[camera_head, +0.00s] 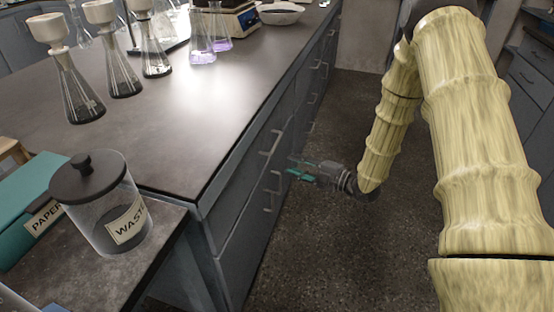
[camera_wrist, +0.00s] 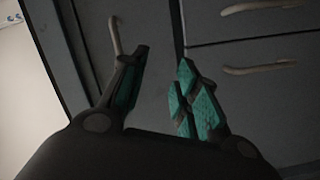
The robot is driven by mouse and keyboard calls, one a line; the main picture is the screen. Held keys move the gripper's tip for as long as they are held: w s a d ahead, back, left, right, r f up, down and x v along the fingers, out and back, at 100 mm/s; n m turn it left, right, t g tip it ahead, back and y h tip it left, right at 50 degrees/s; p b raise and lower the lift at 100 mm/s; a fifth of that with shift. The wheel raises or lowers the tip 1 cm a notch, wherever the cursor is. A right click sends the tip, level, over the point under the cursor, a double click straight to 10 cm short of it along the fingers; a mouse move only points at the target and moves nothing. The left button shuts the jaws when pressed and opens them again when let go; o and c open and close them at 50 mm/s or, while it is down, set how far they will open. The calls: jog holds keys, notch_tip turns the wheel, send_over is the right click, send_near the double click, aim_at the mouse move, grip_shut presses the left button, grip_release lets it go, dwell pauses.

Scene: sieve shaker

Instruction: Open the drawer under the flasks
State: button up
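Glass flasks stand on the dark counter, several with white funnels such as the front one (camera_head: 78,95), and others with purple liquid (camera_head: 200,45). Grey drawer and door fronts lie below the counter edge. A bar handle (camera_head: 269,143) shows on an upper front, with another handle lower down. My gripper (camera_head: 293,168) is beside these fronts, pointing at them. In the wrist view its teal-padded fingers (camera_wrist: 163,58) are apart with nothing between them. An upright handle (camera_wrist: 115,36) is by the left finger; two level drawer handles (camera_wrist: 260,68) are to the right. Contact cannot be told.
A lidded glass waste jar (camera_head: 110,205) stands on the lower bench at the near left, beside a teal paper box (camera_head: 30,215). A balance (camera_head: 235,15) and a bowl (camera_head: 280,13) are farther along the counter. The dark aisle floor (camera_head: 310,255) is clear.

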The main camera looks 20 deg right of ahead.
aim_at(277, 142)
jog(key=d+r+n+g+y+b, duration=0.25)
jog(key=d+n+y+b, duration=0.2)
jog(key=n, duration=0.35)
jog(key=shift+t, duration=0.45)
jog(key=b+x, duration=0.1)
jog(key=x, duration=0.3)
jog(key=b+x, duration=0.1)
jog(key=x, duration=0.2)
jog(key=r+b+x, duration=0.1)
jog(key=x, duration=0.3)
jog(key=shift+a, duration=0.35)
jog(key=shift+c, duration=0.5)
jog(key=shift+s, duration=0.1)
grip_shut()
